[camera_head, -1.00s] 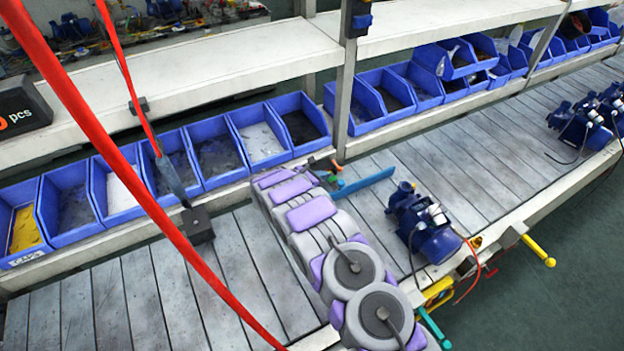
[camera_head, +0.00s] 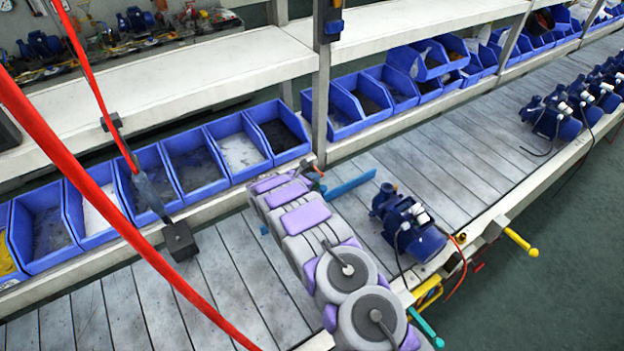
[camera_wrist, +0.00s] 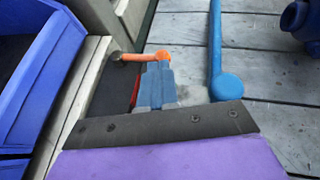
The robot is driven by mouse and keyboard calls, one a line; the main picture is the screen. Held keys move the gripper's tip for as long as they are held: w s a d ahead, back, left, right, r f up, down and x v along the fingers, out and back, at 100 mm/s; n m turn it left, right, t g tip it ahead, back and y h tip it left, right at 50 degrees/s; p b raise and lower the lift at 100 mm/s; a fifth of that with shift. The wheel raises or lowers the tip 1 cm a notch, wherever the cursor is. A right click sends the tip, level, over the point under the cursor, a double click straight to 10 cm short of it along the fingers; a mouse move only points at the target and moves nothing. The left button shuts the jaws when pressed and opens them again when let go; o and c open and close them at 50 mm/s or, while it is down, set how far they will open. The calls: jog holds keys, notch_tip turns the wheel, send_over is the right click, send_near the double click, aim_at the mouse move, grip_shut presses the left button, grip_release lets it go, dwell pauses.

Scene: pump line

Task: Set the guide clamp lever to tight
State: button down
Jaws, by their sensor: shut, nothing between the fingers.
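A small orange lever (camera_wrist: 138,57) with a round knob lies across the upper middle of the wrist view, beside the blue guide bar (camera_wrist: 215,45). It looks like the guide clamp lever; no tight marking is readable. My gripper (camera_wrist: 158,68) is shut and empty, its blue-grey fingertips right at the knob end of the lever. Whether they touch it I cannot tell. In the head view, my gripper's tip is mostly hidden by my arm near the reddish lever (camera_head: 318,170), and the blue guide bar (camera_head: 350,184) sticks out to the right over the slats.
Blue bins (camera_head: 240,150) line the back edge of the slatted conveyor (camera_head: 235,270). A blue pump (camera_head: 408,225) stands right of my arm, with more pumps (camera_head: 560,115) farther right. A yellow handle (camera_head: 521,242) sticks out at the front edge. A red strap (camera_head: 110,205) crosses the left.

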jog(key=shift+d+n, duration=0.4)
jog(key=shift+d, duration=0.3)
jog(key=shift+w+d+t+y+b, duration=0.15)
jog(key=shift+d+b, duration=0.15)
jog(key=shift+d, duration=0.1)
jog(key=shift+w+d+t+y+b, duration=0.1)
jog(key=shift+d+t+y+b, duration=0.05)
jog(key=shift+d+b, duration=0.2)
jog(key=shift+a, duration=0.2)
jog(key=shift+a+p, duration=0.3)
jog(key=shift+a, duration=0.3)
jog(key=shift+s, duration=0.1)
jog(key=shift+s+a, duration=0.25)
jog(key=s+d+p+v, duration=0.1)
jog(key=s+d+v, duration=0.1)
jog(key=v, duration=1)
jog(key=shift+s, duration=0.25)
